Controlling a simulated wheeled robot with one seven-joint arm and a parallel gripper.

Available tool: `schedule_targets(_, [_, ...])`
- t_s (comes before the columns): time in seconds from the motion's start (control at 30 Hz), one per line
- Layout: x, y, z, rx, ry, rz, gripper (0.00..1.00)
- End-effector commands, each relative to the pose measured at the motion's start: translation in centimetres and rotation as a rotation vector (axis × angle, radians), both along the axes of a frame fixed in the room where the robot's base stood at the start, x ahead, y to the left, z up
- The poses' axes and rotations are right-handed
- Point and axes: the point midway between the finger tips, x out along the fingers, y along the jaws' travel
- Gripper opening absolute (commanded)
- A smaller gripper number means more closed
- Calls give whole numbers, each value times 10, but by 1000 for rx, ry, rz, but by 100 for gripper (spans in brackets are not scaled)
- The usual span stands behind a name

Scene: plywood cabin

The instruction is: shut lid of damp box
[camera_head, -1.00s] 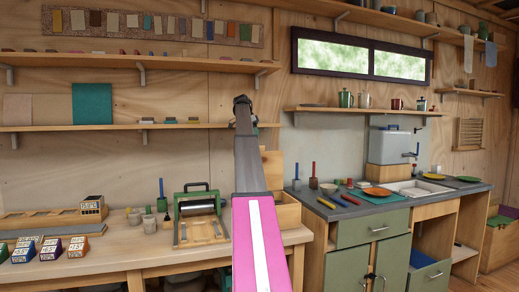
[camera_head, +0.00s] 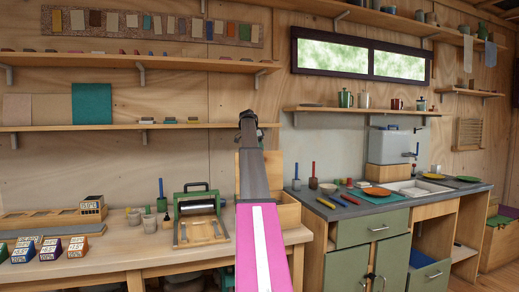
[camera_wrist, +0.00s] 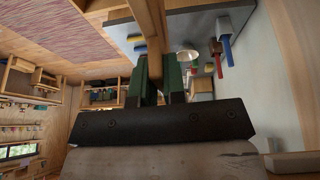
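The damp box appears to be the light wooden box (camera_head: 289,214) at the right end of the workbench, partly hidden behind my arm. An upright wooden panel, seemingly its raised lid (camera_head: 275,168), shows behind the arm. My gripper (camera_head: 247,117) is at the far end of the arm, higher in the picture than the panel's top. In the wrist view, the two green fingers (camera_wrist: 159,78) stand apart. A brown wooden strip shows in line with the gap between them; I cannot tell whether it touches them. My arm hides the lid's middle.
A small green-framed press (camera_head: 200,215) stands left of the box on the workbench (camera_head: 130,255). A wall shelf (camera_head: 110,127) runs behind at gripper height. The green cabinet counter (camera_head: 350,210), with tools and plates, is to the right.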

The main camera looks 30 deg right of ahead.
Motion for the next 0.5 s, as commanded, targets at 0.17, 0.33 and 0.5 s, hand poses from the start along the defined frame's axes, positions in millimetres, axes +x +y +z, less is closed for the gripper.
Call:
schedule_targets(0.17, [-1,1,0,-1,-5,0,0])
schedule_targets(0.33, [-12,4,-1,-9,-42,-1,0])
schedule_targets(0.5, [-36,10,-2,-31,-128,-1,0])
